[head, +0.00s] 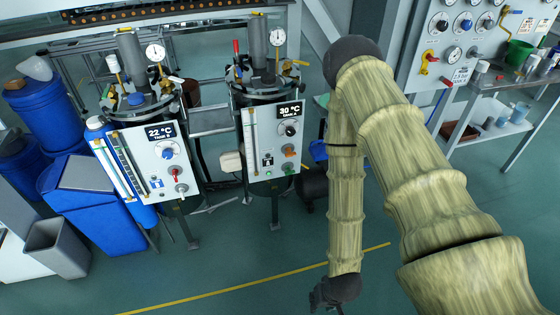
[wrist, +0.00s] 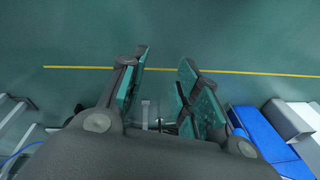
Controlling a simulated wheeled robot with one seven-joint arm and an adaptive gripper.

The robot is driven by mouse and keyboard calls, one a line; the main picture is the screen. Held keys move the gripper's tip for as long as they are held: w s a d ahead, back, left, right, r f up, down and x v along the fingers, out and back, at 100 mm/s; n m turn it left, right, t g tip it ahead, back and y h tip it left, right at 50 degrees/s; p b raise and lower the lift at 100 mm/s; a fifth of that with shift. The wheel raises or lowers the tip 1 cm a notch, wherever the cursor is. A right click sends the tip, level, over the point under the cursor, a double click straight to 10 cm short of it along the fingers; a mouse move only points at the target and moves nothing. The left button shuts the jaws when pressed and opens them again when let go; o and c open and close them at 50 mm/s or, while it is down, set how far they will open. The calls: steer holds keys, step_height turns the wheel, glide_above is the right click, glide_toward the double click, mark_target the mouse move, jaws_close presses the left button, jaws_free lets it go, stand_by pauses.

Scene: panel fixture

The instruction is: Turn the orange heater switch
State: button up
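The orange heater switch (head: 289,152) is on the white panel (head: 262,140) of the right tank, below a black knob (head: 290,130) and a display reading 30 °C (head: 289,111). It is small in the head view, so its exact angle cannot be told. My gripper (head: 326,298) hangs low over the floor, below and to the right of the panel and well apart from it. In the wrist view my gripper (wrist: 165,62) has its green-padded fingers spread apart with nothing between them. The switch does not show in the wrist view.
The left tank has a similar panel (head: 162,160) reading 22 °C, with a blue knob and a red-handled switch. Blue bins (head: 85,205) stand at the left. A wall panel (head: 455,45) with gauges and a bench are at the right. The floor (head: 250,250) in front is clear.

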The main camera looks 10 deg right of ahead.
steer(key=w+a+f+m+t+y+b, duration=0.1)
steer(key=w+f+m+t+b, duration=0.2)
steer(key=w, duration=0.5)
steer(key=w+a+f+m+t+b, duration=0.1)
steer(key=w+a+f+b, duration=0.1)
steer(key=w+b, duration=0.4)
steer(key=m+t+h+b, duration=0.1)
steer(key=m+t+b, duration=1.05)
steer(key=b, duration=0.75)
glide_toward(291, 156)
steer(key=shift+t, duration=0.35)
steer(key=w, duration=0.3)
steer(key=w+b, duration=0.1)
steer(key=w, duration=0.3)
steer(key=w+b, duration=0.1)
steer(key=w, duration=0.3)
steer(key=shift+a+f, duration=0.25)
steer(key=shift+f, duration=0.05)
steer(key=shift+s, duration=0.1)
jaws_close()
